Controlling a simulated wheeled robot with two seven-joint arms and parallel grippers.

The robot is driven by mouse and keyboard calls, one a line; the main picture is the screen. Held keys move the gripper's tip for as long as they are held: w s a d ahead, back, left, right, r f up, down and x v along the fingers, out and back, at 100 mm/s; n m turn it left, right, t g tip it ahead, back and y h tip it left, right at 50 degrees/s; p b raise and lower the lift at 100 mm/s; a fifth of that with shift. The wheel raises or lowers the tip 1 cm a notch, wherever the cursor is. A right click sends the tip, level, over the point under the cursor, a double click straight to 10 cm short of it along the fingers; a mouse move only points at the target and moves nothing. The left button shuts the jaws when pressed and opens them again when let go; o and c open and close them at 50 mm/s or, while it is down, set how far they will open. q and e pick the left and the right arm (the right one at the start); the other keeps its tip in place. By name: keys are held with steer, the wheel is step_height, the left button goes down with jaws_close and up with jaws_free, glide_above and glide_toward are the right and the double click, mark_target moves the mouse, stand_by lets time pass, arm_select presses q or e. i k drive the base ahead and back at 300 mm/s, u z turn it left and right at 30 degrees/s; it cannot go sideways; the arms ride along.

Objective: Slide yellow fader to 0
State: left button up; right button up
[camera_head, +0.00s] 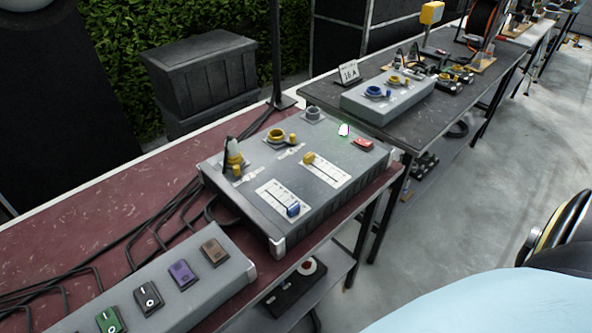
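The yellow fader (309,158) is a small yellow knob at the upper left end of its slot on a white scale plate (332,173). The plate is on the top of a grey control box (250,161). The scale marks are too small to read, so I cannot tell which end is 0. Neither of my grippers is in view, and nothing touches the yellow fader.
A blue fader (293,209) sits at the lower right end of a second scale. The box also bears yellow connectors (277,135) and a red switch (363,143). A grey switch box (190,285) stands nearer. Cables lie on the dark red table (95,232).

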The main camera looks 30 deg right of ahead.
mark_target(308, 158)
steer(key=u, duration=0.05)
steer(key=k, duration=1.1)
steer(key=z, duration=0.7)
steer(key=i, duration=1.35)
steer(key=u, duration=0.8)
